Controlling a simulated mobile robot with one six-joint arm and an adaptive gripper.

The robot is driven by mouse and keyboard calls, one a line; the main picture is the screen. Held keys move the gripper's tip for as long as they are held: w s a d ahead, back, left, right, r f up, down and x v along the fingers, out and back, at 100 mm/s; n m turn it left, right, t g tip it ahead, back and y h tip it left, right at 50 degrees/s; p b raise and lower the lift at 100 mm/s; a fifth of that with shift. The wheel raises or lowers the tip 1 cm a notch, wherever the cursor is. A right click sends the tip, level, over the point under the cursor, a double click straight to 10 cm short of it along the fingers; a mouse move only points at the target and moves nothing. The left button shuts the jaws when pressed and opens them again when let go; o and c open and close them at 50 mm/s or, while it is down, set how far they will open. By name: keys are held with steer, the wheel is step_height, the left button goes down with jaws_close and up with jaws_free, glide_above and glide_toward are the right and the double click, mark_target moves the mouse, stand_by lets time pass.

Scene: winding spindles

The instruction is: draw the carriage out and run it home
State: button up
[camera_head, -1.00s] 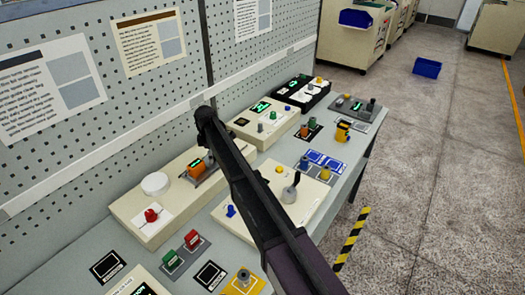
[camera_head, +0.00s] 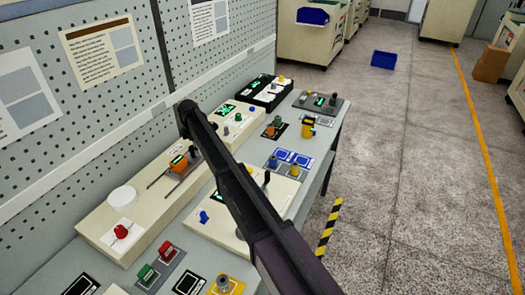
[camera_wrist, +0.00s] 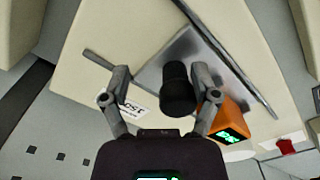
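The carriage is an orange block with a green display (camera_head: 178,162) on dark rails on the long cream panel. It also shows in the wrist view (camera_wrist: 232,122), on the right beside a finger, with a grey plate (camera_wrist: 195,48) and the rails. A black round knob (camera_wrist: 178,92) stands between my gripper's (camera_wrist: 160,72) two fingers, nearer the right one. The fingers are spread, with a clear gap to the knob on the left; contact on the right cannot be told. In the head view my arm hides the gripper.
A white disc (camera_head: 122,198) and a red knob (camera_head: 121,231) stand on the same panel, left of the carriage. Other panels with knobs, such as a blue one (camera_head: 203,216), crowd the bench. A pegboard wall (camera_head: 60,150) rises close behind. Open floor (camera_head: 400,180) lies to the right.

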step_height(320, 180, up, 3)
steer(key=p, duration=0.3)
steer(key=shift+w+r, duration=0.15)
step_height(320, 180, up, 11)
steer(key=p, duration=1.1)
steer(key=s+d+f+m+b, duration=0.2)
steer(key=s+d+m, duration=0.1)
steer(key=d, duration=0.6)
steer(key=s+d+f+m+b, duration=0.2)
steer(key=s+d+m, duration=0.1)
steer(key=d, duration=0.7)
steer(key=s+d+f+m+b, duration=0.2)
steer(key=d+m, duration=0.1)
steer(key=d, duration=0.6)
steer(key=shift+s+d+f+m, duration=0.2)
steer(key=shift+s+f+m, duration=0.1)
steer(key=shift+s+m, duration=0.1)
steer(key=s+d+f+m+b, duration=0.3)
steer(key=s+d+m, duration=0.9)
steer(key=s+d, duration=1)
steer(key=shift+d+f+m+b, duration=0.2)
steer(key=shift+d+m+b, duration=0.15)
steer(key=shift+d, duration=0.6)
